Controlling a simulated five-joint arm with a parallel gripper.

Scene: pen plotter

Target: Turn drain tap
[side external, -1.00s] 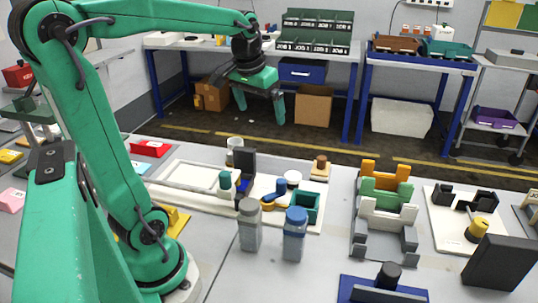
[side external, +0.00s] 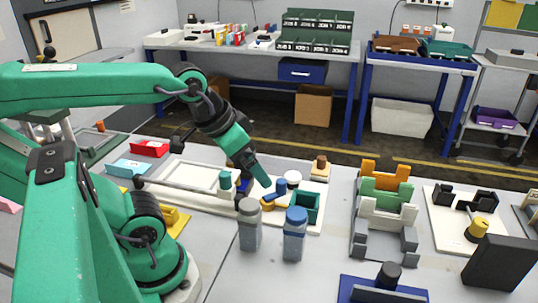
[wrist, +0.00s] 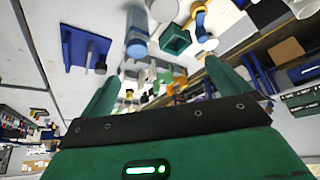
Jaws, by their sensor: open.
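The drain tap (side external: 267,203) has a yellow-orange body on the white board, with a blue lever (side external: 281,187) beside it. In the wrist view, the yellow tap (wrist: 200,22) and its blue part are near the top edge, right of centre. My gripper (side external: 262,180) points down and to the right, with its visible fingertip just above and left of the tap. In the wrist view my gripper (wrist: 162,69) is open, with its fingers apart and nothing between them. I cannot tell if a fingertip touches the lever.
A teal open box (side external: 305,207) stands right of the tap. A grey-capped bottle (side external: 249,226) and a blue-capped bottle (side external: 294,235) stand in front. A dark upright post (side external: 243,180) stands left of the tap. A white-topped cylinder (side external: 293,179) is close behind.

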